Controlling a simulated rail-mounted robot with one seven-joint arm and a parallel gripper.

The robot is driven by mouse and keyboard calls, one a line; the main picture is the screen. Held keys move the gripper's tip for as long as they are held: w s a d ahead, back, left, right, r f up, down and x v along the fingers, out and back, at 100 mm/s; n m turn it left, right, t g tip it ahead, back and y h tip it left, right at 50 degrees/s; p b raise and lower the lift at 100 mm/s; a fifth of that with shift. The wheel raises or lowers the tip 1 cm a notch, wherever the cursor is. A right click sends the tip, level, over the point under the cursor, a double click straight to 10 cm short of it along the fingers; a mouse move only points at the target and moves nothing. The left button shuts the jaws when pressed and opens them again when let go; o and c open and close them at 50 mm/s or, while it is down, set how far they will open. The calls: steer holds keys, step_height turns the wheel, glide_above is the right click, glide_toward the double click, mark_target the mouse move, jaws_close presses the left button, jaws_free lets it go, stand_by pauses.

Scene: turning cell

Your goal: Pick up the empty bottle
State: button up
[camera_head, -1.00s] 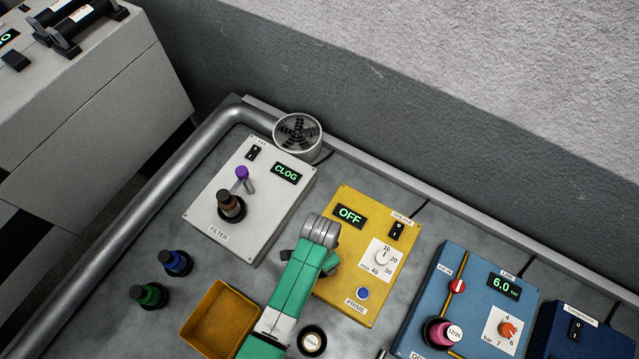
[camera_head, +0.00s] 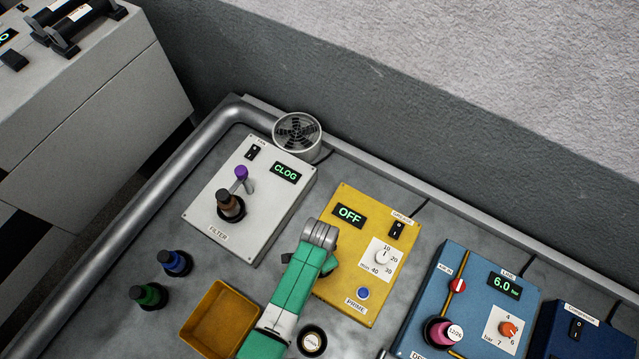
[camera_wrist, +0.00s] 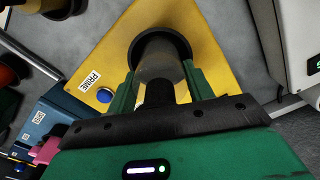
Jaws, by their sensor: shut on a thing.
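My gripper (camera_wrist: 162,88) is shut on a greyish, see-through empty bottle (camera_wrist: 160,58) with a dark neck, one green finger on each side. The bottle's far end sits in or against a black ring (camera_wrist: 183,43) on the yellow grease unit (camera_wrist: 110,55); I cannot tell whether it is clear of the ring. In the head view the yellow unit (camera_head: 350,278) shows an OFF display, but my arm hides the bottle and the fingers.
The white filter unit (camera_head: 270,205) holds a brown bottle (camera_head: 230,204). A blue bottle (camera_head: 174,262), a green bottle (camera_head: 148,296), a yellow bin (camera_head: 190,322) and a pale-capped bottle (camera_head: 312,341) are nearby. The blue unit (camera_head: 470,290) with a pink bottle (camera_head: 438,331) is at the right.

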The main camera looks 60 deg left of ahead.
step_height(320, 180, up, 10)
steer(key=shift+p, duration=0.55)
